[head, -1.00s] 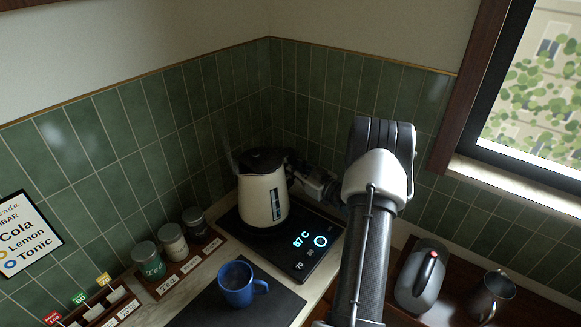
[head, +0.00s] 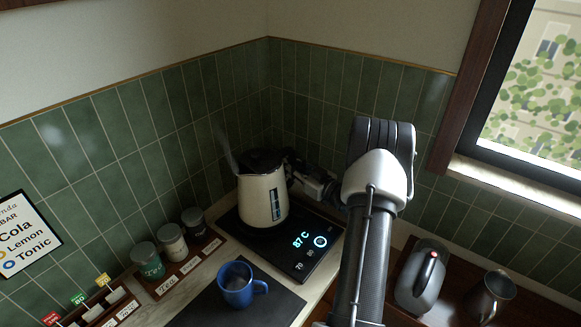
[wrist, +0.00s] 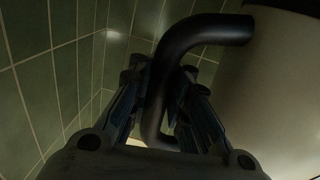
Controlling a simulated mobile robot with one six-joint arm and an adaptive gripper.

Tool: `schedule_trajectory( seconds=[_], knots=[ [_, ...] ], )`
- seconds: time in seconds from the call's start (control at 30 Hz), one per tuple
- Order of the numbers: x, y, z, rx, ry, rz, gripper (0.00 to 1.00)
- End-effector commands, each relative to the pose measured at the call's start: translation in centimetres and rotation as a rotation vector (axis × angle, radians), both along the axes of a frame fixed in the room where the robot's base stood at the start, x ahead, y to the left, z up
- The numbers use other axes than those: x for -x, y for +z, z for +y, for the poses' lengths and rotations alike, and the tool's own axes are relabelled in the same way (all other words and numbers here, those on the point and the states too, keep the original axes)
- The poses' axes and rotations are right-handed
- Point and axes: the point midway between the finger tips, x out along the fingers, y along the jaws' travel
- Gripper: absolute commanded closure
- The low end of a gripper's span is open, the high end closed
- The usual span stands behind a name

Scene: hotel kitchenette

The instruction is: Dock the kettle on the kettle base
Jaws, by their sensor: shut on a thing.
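The cream kettle (head: 263,198) with a black lid stands upright over the left part of the black kettle base (head: 323,248) in the head view. I cannot tell whether it is fully seated. Steam rises from its left side. The base display reads 87 C beside a lit ring. My gripper (head: 300,178) is at the kettle's right side, partly hidden by my arm. In the wrist view my gripper (wrist: 160,108) is shut on the kettle's black handle (wrist: 200,32), with the cream body (wrist: 275,90) to the right.
A blue mug (head: 238,284) stands on a dark mat (head: 275,302) in front of the base. Several labelled jars (head: 171,242) line the left wall. A grey jug (head: 421,277) and a metal pitcher (head: 490,295) stand at the right. Tiled walls close the corner behind the kettle.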

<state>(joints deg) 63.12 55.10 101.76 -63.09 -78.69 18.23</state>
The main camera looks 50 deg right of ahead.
Motion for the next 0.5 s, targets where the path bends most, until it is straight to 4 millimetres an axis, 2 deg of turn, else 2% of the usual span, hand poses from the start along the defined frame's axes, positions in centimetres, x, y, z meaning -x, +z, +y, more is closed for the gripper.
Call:
schedule_trajectory(
  seconds=[0.5],
  knots=[
    [-0.03, -0.54, -0.07, 0.0, -0.001, -0.006, 1.0]
  ],
)
